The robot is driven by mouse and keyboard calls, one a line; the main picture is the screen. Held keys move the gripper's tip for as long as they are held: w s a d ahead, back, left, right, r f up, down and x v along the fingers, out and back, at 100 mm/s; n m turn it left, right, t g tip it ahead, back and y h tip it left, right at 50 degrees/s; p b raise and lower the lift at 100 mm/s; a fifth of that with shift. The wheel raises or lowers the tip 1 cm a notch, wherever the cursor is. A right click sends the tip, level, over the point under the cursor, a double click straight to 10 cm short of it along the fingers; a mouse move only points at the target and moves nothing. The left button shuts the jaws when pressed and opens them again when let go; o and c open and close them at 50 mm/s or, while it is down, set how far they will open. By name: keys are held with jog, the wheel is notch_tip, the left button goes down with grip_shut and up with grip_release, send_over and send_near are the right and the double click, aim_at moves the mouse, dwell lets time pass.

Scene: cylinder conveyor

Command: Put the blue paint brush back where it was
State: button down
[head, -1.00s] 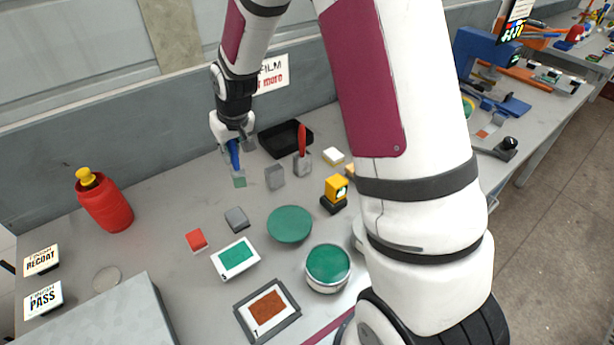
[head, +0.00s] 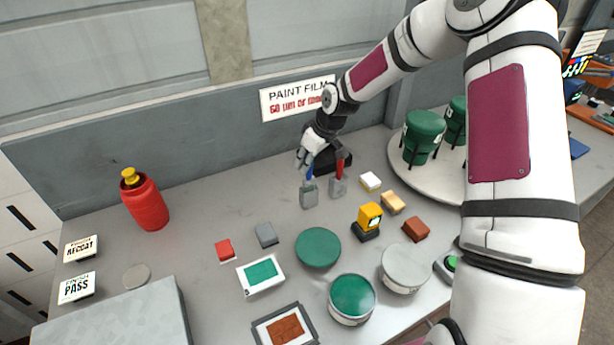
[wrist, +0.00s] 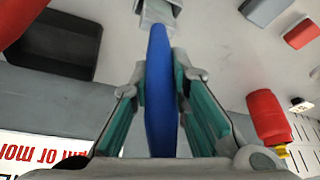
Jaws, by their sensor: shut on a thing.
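In the wrist view the handle (wrist: 158,90) runs between the teal-padded fingers of my gripper (wrist: 160,78), toward a grey shape at the top edge.
A yellow device (head: 369,217) stands front right.

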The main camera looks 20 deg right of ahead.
jog(key=shift+f, duration=2.25)
jog(key=c, duration=1.5)
grip_release()
jog(key=shift+c, duration=0.2)
